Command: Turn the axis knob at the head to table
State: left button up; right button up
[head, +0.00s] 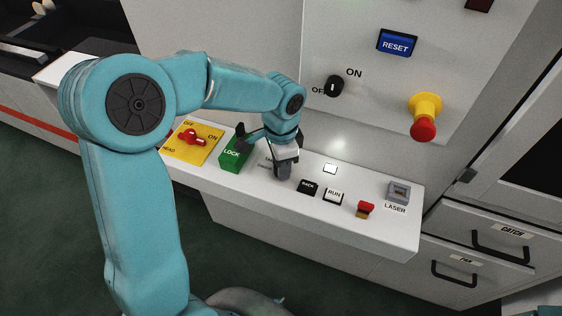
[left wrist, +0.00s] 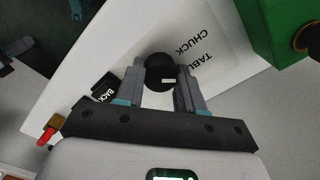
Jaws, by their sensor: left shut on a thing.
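The axis knob (left wrist: 160,72) is round and black with a small pale mark. In the left wrist view it sits between the two grey fingers of my left gripper (left wrist: 158,88), which is shut on it. The printed words TABLE (left wrist: 187,72) and CHUCK (left wrist: 192,45) lie beside the knob on the white panel. In the head view my left gripper (head: 283,170) points down at the sloping control panel (head: 235,187), and its fingers and wrist hide the knob. My right gripper is not in view.
Close to the left gripper stand a green LOCK block (head: 235,155) and a black BACK button (head: 307,187). A RUN button (head: 334,196), a red switch (head: 365,209) and a grey LASER switch (head: 399,191) are farther right. A red HEAD switch (head: 191,138) on yellow is left.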

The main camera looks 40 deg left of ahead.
pick_arm(q)
jog(key=shift+r, duration=0.1)
dwell(0.4)
jog(key=o, duration=1)
jog(key=shift+o, duration=0.2)
notch_tip(320, 180, up, 16)
jog(key=shift+r+p, duration=0.15)
jog(key=shift+p, duration=0.2)
jog(key=shift+s, duration=0.1)
